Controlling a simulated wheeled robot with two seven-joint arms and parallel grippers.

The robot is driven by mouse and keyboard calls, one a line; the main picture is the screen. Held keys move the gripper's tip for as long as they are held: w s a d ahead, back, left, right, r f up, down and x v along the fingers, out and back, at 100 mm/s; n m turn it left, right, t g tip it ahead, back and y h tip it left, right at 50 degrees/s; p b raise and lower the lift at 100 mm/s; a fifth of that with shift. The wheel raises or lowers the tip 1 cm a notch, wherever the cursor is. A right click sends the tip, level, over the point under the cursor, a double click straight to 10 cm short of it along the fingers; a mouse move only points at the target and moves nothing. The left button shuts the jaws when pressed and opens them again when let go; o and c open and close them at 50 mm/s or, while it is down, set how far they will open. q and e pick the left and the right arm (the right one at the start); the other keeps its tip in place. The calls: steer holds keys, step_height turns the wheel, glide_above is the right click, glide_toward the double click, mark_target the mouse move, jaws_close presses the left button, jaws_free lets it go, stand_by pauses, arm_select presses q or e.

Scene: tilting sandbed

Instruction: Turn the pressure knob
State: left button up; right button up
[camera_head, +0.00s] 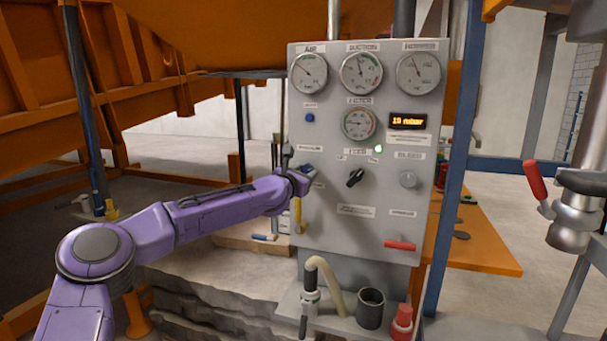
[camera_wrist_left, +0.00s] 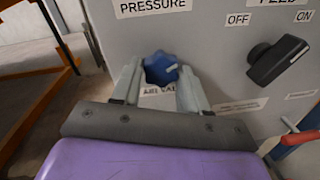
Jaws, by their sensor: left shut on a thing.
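The pressure knob is a blue lobed knob (camera_wrist_left: 161,68) below the "PRESSURE" label in the left wrist view. It sits on the grey control panel (camera_head: 333,238). My left gripper (camera_wrist_left: 160,82) has its two grey fingers on either side of the knob, shut on it. In the head view my purple left arm reaches the panel's left side, and its gripper (camera_head: 303,172) largely hides the knob. My right gripper does not show in either view.
A black switch (camera_wrist_left: 279,60) sits right of the knob, by an "OFF" label. The panel carries several gauges, a lit display (camera_head: 408,121), a grey knob (camera_head: 408,180) and a red handle (camera_head: 400,245). A hose (camera_head: 328,275) and a dark cup (camera_head: 370,308) stand below.

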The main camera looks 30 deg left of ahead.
arm_select(q)
steer(key=m, duration=0.1)
steer(key=m+p, duration=0.1)
steer(key=m, duration=0.2)
steer(key=shift+r+m+p, duration=0.25)
steer(key=shift+m+p, duration=0.05)
steer(key=shift+m, duration=0.1)
steer(key=m+p, duration=0.1)
steer(key=m, duration=0.2)
steer(key=shift+g, duration=0.3)
steer(key=m+p, duration=0.1)
steer(key=m, duration=0.3)
steer(key=shift+m+y, duration=0.3)
steer(key=shift+y, duration=0.1)
steer(key=shift+m+g+p, duration=0.3)
steer(key=shift+m+p, duration=0.35)
steer(key=shift+m, duration=0.85)
steer(key=o, duration=1.1)
steer(key=shift+c, duration=0.2)
